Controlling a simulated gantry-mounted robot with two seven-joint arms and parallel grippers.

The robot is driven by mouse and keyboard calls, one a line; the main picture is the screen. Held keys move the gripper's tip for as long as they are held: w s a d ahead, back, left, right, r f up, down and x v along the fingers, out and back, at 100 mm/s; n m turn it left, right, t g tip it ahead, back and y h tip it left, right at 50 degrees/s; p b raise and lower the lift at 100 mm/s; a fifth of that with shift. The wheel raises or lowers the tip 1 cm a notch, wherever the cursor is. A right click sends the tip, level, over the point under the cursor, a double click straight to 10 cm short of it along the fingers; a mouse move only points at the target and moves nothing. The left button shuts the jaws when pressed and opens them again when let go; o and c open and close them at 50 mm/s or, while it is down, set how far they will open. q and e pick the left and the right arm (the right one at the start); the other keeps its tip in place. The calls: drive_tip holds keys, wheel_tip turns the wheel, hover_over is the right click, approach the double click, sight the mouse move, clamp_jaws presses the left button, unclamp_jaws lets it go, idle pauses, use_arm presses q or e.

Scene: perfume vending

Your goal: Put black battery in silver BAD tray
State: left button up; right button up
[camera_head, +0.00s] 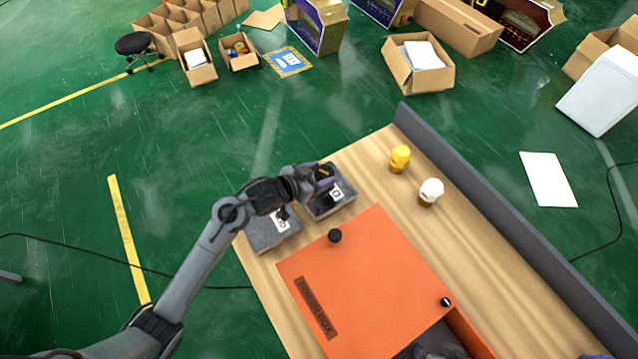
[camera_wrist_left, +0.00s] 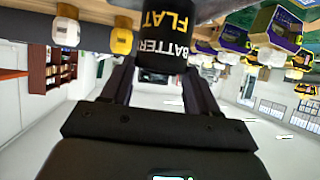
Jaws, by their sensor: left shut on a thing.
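My left gripper (camera_head: 324,182) is over the farther grey tray (camera_head: 347,202) in the head view. The wrist view shows it shut on a black battery (camera_wrist_left: 162,72) with "BATTERY FLAT" printed on it. The battery stands between the two fingers. In the head view the gripper partly hides the tray's inside, so I cannot tell whether the battery touches the tray. A second grey tray (camera_head: 262,241) sits beside it, nearer the bottom left. Both trays have white labels, too small to read surely. My right gripper is not clearly in view.
A yellow-topped item (camera_head: 400,158) and a white-topped item (camera_head: 431,191) stand near the grey barrier (camera_head: 480,190). Wooden tabletop (camera_head: 465,240) is bare between box and barrier.

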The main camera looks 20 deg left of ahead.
use_arm(q)
drive_tip(key=shift+f+b, duration=0.3)
drive_tip(key=shift+f, duration=1.6)
use_arm(e)
drive_tip(key=shift+d+f, duration=0.15)
drive_tip(key=shift+f, duration=0.15)
use_arm(q)
drive_tip(key=shift+f, duration=0.1)
drive_tip(key=o, duration=1.4)
drive_tip(key=shift+f, duration=0.1)
drive_tip(key=shift+c, duration=0.2)
use_arm(e)
drive_tip(key=shift+r+p, duration=0.9)
use_arm(q)
drive_tip(key=v, duration=1.2)
drive_tip(key=shift+r, duration=0.2)
